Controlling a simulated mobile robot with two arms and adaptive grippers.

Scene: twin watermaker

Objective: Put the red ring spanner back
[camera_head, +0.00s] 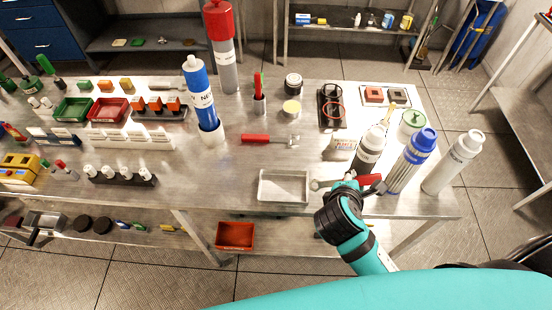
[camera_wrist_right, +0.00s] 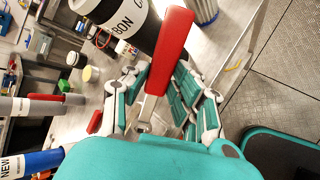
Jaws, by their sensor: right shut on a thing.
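The red ring spanner shows its red handle (camera_head: 368,180) beside my right gripper (camera_head: 350,187), near the front edge of the steel bench. In the right wrist view the red handle (camera_wrist_right: 172,48) and a short length of metal shaft lie between the fingers of my right gripper (camera_wrist_right: 155,98), which is shut on the spanner. The handle points up toward a dark cartridge labelled "BON" (camera_wrist_right: 122,22). Part of the spanner is hidden by the gripper. My left gripper is not in view.
A metal tray (camera_head: 262,188) is left of my right gripper. Another red-handled tool (camera_head: 256,139) lies behind it. A holder with a red-handled tool (camera_head: 259,104) stands farther back. A blue-capped bottle (camera_head: 412,160) and white bottle (camera_head: 455,160) stand close on the right.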

